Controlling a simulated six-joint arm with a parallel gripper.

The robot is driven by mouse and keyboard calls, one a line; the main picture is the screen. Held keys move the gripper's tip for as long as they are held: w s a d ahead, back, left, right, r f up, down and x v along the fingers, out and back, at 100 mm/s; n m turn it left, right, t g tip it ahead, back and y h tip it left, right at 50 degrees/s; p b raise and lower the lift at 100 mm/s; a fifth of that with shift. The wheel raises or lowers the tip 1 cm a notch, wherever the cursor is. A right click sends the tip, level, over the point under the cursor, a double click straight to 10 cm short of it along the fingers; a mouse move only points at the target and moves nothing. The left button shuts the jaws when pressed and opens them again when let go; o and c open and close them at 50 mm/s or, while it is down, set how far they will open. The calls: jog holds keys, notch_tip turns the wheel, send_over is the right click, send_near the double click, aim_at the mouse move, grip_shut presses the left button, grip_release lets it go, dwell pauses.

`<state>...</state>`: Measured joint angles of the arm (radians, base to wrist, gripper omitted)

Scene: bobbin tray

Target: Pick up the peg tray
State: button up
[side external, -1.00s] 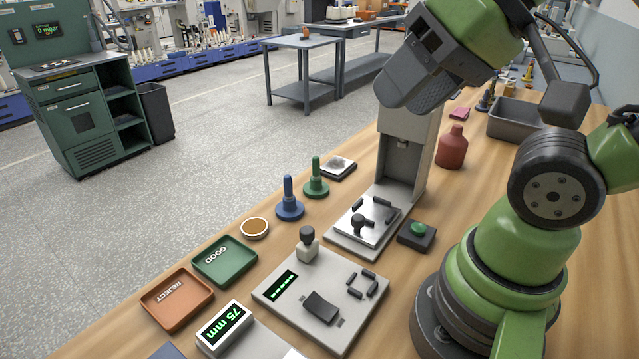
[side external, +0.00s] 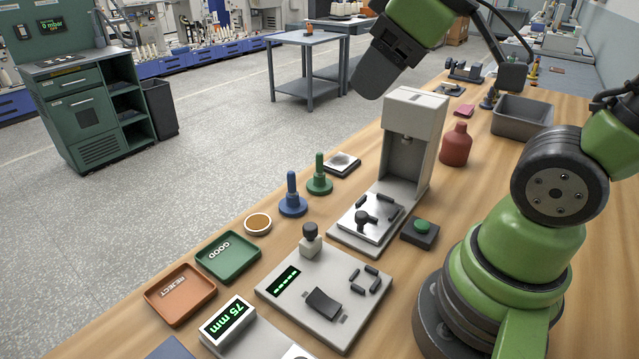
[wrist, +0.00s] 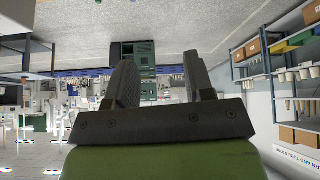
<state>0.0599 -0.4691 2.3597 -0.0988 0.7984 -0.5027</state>
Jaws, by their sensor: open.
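I cannot make out for certain which object is the peg tray. A dark-pegged piece (side external: 466,70) at the far end of the bench is too small to tell. A metal plate with dark bars and a knob (side external: 368,222) sits on the base of the grey press. My gripper (side external: 366,85) is high above the bench's left edge, beyond the press, pointing down and left, and holds nothing visible. In the wrist view, its two dark fingers (wrist: 161,78) stand apart with only the distant room between them.
The grey press (side external: 412,130) rises beneath and right of my gripper. A red bottle (side external: 456,146) and grey bin (side external: 523,118) stand behind it. Green (side external: 319,178) and blue (side external: 292,200) upright-handled pieces stand left. Nearer are the green GOOD (side external: 228,258) and orange REJECT (side external: 181,294) trays.

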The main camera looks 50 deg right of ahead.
jog(key=w+d+f+n+g+h, duration=0.1)
jog(key=w+d+f+n, duration=0.1)
jog(key=w+d+n, duration=0.35)
jog(key=n+g+h, duration=0.2)
jog(key=n, duration=1.9)
send_near(320, 155)
jog(key=f, duration=0.1)
jog(key=x, duration=0.5)
jog(key=shift+w+d+r, duration=0.1)
jog(key=shift+d+r, duration=0.05)
jog(key=shift+d, duration=0.15)
jog(key=x, duration=0.6)
jog(key=shift+a, duration=0.2)
grip_shut()
